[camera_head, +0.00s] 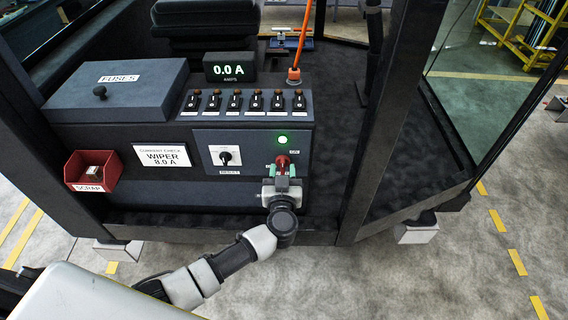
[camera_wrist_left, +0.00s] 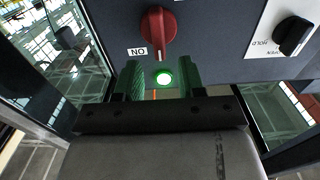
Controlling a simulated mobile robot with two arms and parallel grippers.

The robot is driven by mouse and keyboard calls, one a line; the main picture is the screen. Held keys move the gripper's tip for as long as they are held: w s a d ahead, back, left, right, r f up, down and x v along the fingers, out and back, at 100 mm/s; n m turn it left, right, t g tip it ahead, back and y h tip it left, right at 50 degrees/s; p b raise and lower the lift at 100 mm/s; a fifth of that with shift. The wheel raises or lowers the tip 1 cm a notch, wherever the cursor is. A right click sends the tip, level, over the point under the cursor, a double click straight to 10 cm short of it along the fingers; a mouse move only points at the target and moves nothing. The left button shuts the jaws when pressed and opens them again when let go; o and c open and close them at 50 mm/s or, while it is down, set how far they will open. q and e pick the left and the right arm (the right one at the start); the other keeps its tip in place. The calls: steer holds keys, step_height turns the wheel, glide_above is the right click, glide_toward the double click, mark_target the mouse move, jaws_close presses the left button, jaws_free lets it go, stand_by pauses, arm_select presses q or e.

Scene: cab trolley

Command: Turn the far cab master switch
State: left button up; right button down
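The red master switch knob (camera_head: 283,162) sits on the front of the dark cab console, right of a black selector knob (camera_head: 226,156). A green lamp (camera_head: 283,139) glows above it. In the left wrist view the red knob (camera_wrist_left: 156,27) stands with its handle upright in the picture, beside an upside-down "ON" label (camera_wrist_left: 137,51); the lit green lamp (camera_wrist_left: 163,78) shows between my fingers. My left gripper (camera_head: 284,172) is at the red knob, its green fingers (camera_wrist_left: 160,72) apart with nothing held. Whether they touch the knob is unclear. My right gripper is not in view.
A row of several toggle switches (camera_head: 245,103) lies above the switch panel, under a display (camera_head: 230,68) reading 0.0 A. A FUSES box (camera_head: 119,88), a "WIPER 8.0 A" card (camera_head: 162,156) and a red SCRAP bin (camera_head: 92,171) are to the left. A dark cab post (camera_head: 380,130) stands right.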

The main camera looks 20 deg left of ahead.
mark_target(283, 164)
arm_select(q)
steer(key=shift+x, duration=1.25)
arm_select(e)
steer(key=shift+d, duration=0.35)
arm_select(q)
jaws_close()
